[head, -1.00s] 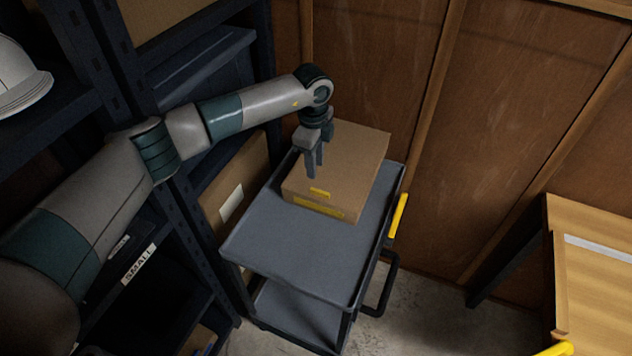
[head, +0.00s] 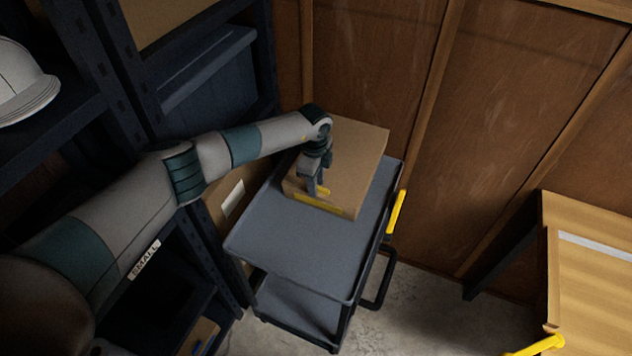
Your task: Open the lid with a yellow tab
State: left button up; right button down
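A brown cardboard box (head: 357,160) sits on the top shelf of a grey cart, with its lid down. A small yellow tab (head: 323,192) is on the lid near the front edge, and a yellow strip (head: 318,205) runs along the front face below it. My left gripper (head: 316,190) points down at the front of the lid, right at the tab. Its two fingers look apart, and they partly cover the tab. I cannot tell whether they touch it. My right gripper is not in view.
The grey cart (head: 290,246) has free room on its top in front of the box and a yellow handle (head: 397,212) at its right. Dark shelving (head: 205,75) stands close on the left. A wooden table (head: 590,290) is at the right.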

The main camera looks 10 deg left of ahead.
pick_arm(q)
grip_shut()
dwell(1.3)
